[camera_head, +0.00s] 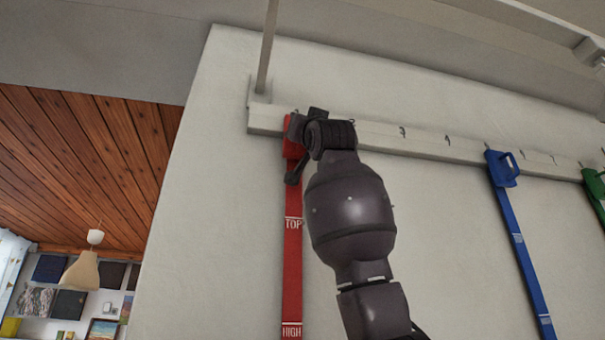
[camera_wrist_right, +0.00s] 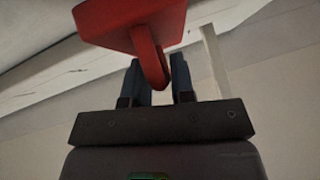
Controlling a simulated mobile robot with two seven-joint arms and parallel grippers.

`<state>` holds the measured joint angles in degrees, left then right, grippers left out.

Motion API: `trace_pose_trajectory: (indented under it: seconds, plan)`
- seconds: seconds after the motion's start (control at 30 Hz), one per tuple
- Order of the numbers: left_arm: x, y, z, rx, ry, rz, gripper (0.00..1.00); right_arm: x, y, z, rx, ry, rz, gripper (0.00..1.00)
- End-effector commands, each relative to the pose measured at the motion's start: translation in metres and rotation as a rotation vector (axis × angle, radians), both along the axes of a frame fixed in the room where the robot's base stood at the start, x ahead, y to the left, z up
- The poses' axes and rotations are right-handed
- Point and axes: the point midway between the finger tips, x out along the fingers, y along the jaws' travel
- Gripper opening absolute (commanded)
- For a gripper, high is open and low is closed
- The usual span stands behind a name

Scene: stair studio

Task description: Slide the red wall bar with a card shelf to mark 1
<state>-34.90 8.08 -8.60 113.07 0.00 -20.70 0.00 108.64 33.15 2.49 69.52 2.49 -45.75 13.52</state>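The red wall bar (camera_head: 293,250) hangs from the pale rail (camera_head: 375,138) near the rail's left end, with "TOP" and "HIGH" labels on its strip. Its red head and handle (camera_wrist_right: 150,50) fill the upper middle of the right wrist view. My right gripper (camera_wrist_right: 160,82) has its two dark fingers on either side of the handle loop, seemingly closed on it. In the head view my right gripper (camera_head: 300,140) covers much of the bar's head. Small dark marks (camera_head: 403,131) show on the rail, too small to read; any behind my gripper are hidden. No card shelf is visible. My left gripper is not in view.
A blue bar (camera_head: 518,235) and a green bar (camera_head: 595,188) hang farther right on the same rail. The rail between red and blue is clear. A thin pale post (camera_head: 266,50) rises at the rail's left end. A lamp (camera_head: 82,272) hangs beyond the wall edge.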

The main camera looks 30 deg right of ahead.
Motion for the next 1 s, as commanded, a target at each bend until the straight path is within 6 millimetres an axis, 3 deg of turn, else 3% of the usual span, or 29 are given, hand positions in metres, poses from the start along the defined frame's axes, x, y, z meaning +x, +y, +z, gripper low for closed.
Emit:
trace_pose_trajectory:
  seconds: [0.23,0.7,1.0]
  plan:
    - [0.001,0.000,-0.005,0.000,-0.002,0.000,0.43,-0.007,0.000,-0.008,0.001,-0.001,0.001,0.23]
    - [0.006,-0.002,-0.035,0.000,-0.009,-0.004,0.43,-0.060,0.002,-0.064,0.000,-0.001,0.000,0.23]
    - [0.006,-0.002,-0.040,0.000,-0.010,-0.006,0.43,-0.076,0.002,-0.077,0.001,0.000,-0.001,0.23]
